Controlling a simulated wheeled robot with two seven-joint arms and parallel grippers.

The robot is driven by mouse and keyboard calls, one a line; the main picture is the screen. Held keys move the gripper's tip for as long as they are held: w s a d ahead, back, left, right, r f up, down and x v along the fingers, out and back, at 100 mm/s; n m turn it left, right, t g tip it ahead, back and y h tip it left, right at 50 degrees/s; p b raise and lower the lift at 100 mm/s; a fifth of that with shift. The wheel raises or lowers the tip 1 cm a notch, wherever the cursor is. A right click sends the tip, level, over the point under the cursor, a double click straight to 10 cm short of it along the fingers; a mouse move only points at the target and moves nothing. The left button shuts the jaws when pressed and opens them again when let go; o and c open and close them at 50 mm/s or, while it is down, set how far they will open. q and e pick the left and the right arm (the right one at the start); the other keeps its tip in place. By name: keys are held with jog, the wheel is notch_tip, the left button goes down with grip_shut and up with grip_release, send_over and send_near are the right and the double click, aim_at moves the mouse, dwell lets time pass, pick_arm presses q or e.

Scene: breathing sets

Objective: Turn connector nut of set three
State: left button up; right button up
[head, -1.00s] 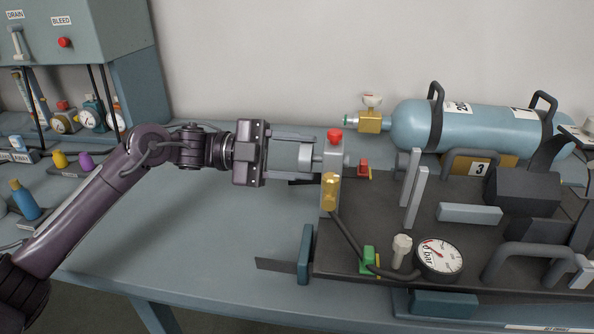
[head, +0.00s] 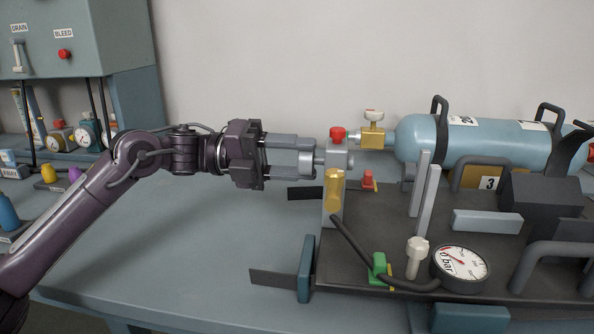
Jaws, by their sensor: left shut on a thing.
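Set three is on the right, marked by a yellow plate with a 3 (head: 488,183) on a dark backplate (head: 390,222). At its left end stands a grey connector block (head: 331,205) with a red knob (head: 337,134) on top and a brass part (head: 334,188) on its front. A grey round connector nut (head: 305,162) sits on the block's left side. My left gripper (head: 304,157) comes in level from the left and is shut on the nut, its fingers partly covering it.
A blue cylinder (head: 415,138) with a brass valve (head: 372,137) lies behind the block. A pressure gauge (head: 460,264), a pale knob (head: 417,250) and a green clip (head: 379,267) are in front. The bench (head: 190,255) is clear below my left arm.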

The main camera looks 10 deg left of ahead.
pick_arm(q)
jog(key=shift+m+b, duration=1.2)
jog(key=shift+m, duration=1.5)
pick_arm(e)
jog(key=shift+w+a+f+n+t+y, duration=0.1)
jog(key=shift+w+a+t+y, duration=0.2)
jog(key=shift+a, duration=0.25)
jog(key=shift+w+a+n+t+y, duration=0.1)
jog(key=shift+a+t+y, duration=0.2)
jog(key=shift+a, duration=0.25)
jog(key=shift+w+a+f+n+t+y, duration=0.1)
jog(key=shift+w+a+t+y, duration=0.1)
jog(key=shift+a+t, duration=0.3)
jog(key=shift+a+r, duration=0.1)
jog(key=shift+r, duration=0.05)
pick_arm(q)
jog(key=o, duration=1)
jog(key=shift+a, duration=0.1)
jog(key=a, duration=0.7)
jog(key=shift+a+p, duration=0.3)
jog(key=shift+a, duration=0.05)
pick_arm(e)
jog(key=shift+s+d+f+g, duration=0.15)
jog(key=shift+d+f+g, duration=0.05)
jog(key=shift+d+g, duration=0.2)
